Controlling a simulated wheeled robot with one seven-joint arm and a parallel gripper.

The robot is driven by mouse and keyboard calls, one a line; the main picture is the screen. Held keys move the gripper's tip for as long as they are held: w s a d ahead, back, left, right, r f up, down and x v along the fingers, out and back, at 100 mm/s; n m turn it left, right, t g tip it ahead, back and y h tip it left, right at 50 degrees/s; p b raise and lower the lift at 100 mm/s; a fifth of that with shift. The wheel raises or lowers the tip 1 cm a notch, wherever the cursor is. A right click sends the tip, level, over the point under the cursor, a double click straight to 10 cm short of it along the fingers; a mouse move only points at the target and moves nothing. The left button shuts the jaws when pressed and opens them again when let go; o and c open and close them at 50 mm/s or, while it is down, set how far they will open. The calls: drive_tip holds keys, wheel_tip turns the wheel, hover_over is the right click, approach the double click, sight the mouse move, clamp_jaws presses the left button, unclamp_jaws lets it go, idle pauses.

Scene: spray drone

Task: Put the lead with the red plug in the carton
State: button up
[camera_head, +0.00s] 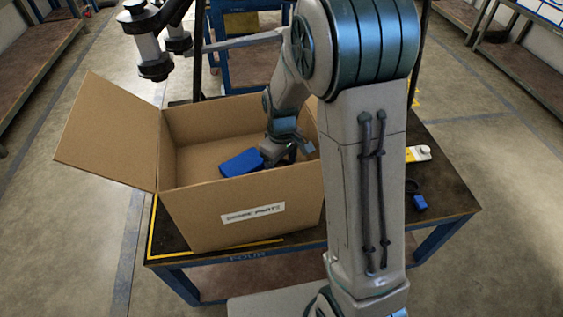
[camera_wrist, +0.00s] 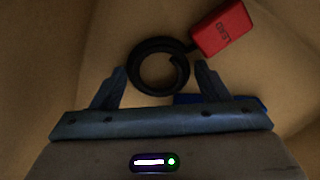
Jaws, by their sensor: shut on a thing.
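The lead is a black coil (camera_wrist: 158,66) with a red plug (camera_wrist: 222,28) marked LEAD. In the wrist view my gripper (camera_wrist: 162,78) is shut on the coil, and the red plug sticks out to the upper right. The open carton (camera_head: 245,208), labelled as spare parts, stands on the table with a flap folded out at left. In the head view my gripper (camera_head: 277,150) is down inside the carton's opening, near its right side. The lead is hidden there. Cardboard surrounds the lead in the wrist view.
A blue object (camera_head: 241,163) is inside the carton beside my gripper; its edge shows in the wrist view (camera_wrist: 220,99). On the table (camera_head: 448,188) to the right lie a lead with a blue plug (camera_head: 420,202) and a white-and-yellow item (camera_head: 418,154).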

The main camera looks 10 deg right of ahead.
drive_tip(key=shift+f, duration=0.1)
drive_tip(key=shift+f, duration=0.15)
drive_tip(key=o, duration=1)
wheel_tip(320, 180, up, 12)
drive_tip(key=s+d+r+m+t, duration=0.1)
drive_tip(key=s+m, duration=0.1)
drive_tip(key=s, duration=0.4)
drive_tip(key=s+d+r+m+t, duration=0.1)
drive_tip(key=s+m, duration=0.1)
drive_tip(key=s, duration=0.4)
drive_tip(key=s+d+r+m, duration=0.1)
drive_tip(key=s+r+m, duration=0.1)
drive_tip(key=s, duration=0.3)
drive_tip(key=shift+s+d+m+t, duration=0.4)
drive_tip(key=shift+m, duration=0.2)
